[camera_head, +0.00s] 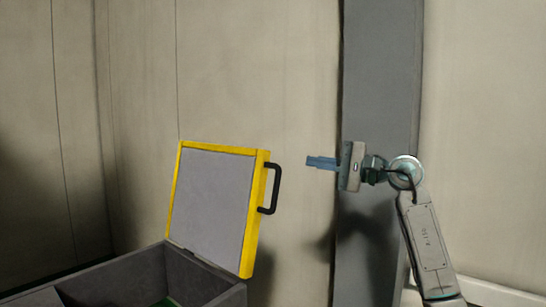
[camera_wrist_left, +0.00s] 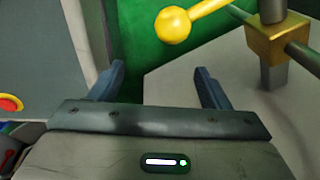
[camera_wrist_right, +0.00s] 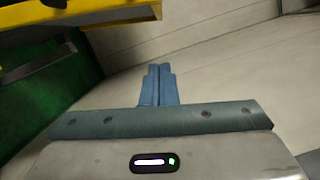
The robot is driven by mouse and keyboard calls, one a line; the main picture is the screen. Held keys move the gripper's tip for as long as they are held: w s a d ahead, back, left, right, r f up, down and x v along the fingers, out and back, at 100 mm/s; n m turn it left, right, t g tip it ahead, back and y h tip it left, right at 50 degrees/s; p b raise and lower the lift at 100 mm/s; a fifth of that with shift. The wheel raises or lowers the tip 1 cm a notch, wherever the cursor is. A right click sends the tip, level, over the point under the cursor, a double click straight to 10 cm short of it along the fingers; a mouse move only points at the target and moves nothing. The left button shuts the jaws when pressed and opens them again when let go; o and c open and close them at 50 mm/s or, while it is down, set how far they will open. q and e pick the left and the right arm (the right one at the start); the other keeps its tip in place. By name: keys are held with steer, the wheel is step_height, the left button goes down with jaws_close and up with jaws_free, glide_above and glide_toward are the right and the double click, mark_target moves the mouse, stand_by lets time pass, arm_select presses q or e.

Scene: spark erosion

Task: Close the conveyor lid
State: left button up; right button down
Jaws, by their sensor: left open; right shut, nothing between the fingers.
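The conveyor lid (camera_head: 212,200) is a grey panel with a yellow frame, standing raised and tilted slightly back on the grey conveyor box (camera_head: 150,279). A black handle (camera_head: 276,188) sticks out from its right edge. My right gripper (camera_head: 310,162) is to the right of the handle, apart from it, with its blue fingers shut and empty, pointing left. In the right wrist view, the shut fingers (camera_wrist_right: 158,70) show, with the yellow lid edge (camera_wrist_right: 75,22) at the upper left. My left gripper (camera_wrist_left: 160,75) is open and empty; it is outside the head view.
A grey pillar (camera_head: 380,90) stands behind my right arm against beige wall panels. In the left wrist view, a yellow ball-ended lever (camera_wrist_left: 174,26), a brass block on a rod (camera_wrist_left: 278,38) and a red button (camera_wrist_left: 10,104) are near. Open air lies between handle and right gripper.

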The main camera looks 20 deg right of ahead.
mark_target(270, 155)
steer(key=w+a+p, duration=0.1)
steer(key=a+p, duration=0.1)
steer(key=a, duration=0.1)
steer(key=w+a+r+p, duration=0.1)
steer(key=w+a+p, duration=0.1)
steer(key=a+p, duration=0.1)
steer(key=w+a+r+p, duration=0.1)
steer(key=a+p, duration=0.2)
steer(key=a, duration=0.1)
steer(key=shift+w+a, duration=0.2)
steer(key=shift+w, duration=0.05)
steer(key=shift+f, duration=0.15)
steer(key=shift+w, duration=0.1)
